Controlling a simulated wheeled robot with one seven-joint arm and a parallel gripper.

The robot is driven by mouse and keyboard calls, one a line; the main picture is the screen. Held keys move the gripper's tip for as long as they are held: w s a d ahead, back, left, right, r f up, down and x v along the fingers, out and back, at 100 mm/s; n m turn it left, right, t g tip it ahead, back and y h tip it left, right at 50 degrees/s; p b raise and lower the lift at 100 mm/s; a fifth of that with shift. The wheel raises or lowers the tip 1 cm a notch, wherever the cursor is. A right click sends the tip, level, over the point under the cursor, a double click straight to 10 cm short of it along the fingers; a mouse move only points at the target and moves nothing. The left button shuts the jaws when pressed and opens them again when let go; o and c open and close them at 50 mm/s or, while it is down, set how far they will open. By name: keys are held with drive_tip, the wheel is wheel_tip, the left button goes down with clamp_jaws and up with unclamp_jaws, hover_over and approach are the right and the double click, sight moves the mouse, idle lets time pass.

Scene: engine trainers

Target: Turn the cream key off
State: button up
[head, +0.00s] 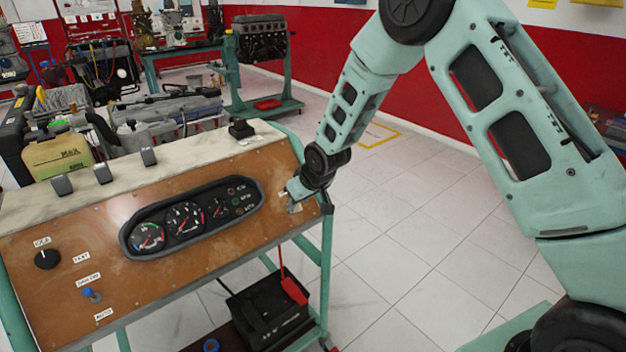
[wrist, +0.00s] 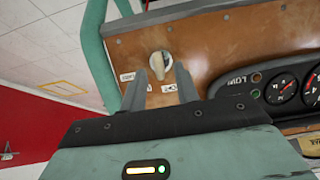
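The cream key (wrist: 160,63) sits on a round switch on the brown panel (wrist: 215,40), near the panel's edge in the wrist view. It tilts slightly there. My gripper (wrist: 160,71) is open, with one finger on each side of the key's near end. I cannot tell whether either finger touches it. In the head view my gripper (head: 296,188) is at the right end of the panel (head: 100,215), and it largely hides the key. Small white labels (wrist: 127,77) lie by the switch, partly covered by the fingers.
A gauge cluster (head: 190,215) is left of my gripper in the head view. A black knob (head: 47,259) and a blue-tipped switch (head: 90,294) are further left. The teal stand frame (head: 327,265) runs beside the panel. A black battery (head: 265,310) sits below. Open tiled floor lies to the right.

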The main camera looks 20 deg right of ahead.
drive_tip(key=b+v, duration=0.1)
drive_tip(key=v, duration=1.3)
drive_tip(key=shift+r+b, duration=0.2)
drive_tip(key=shift+b, duration=0.1)
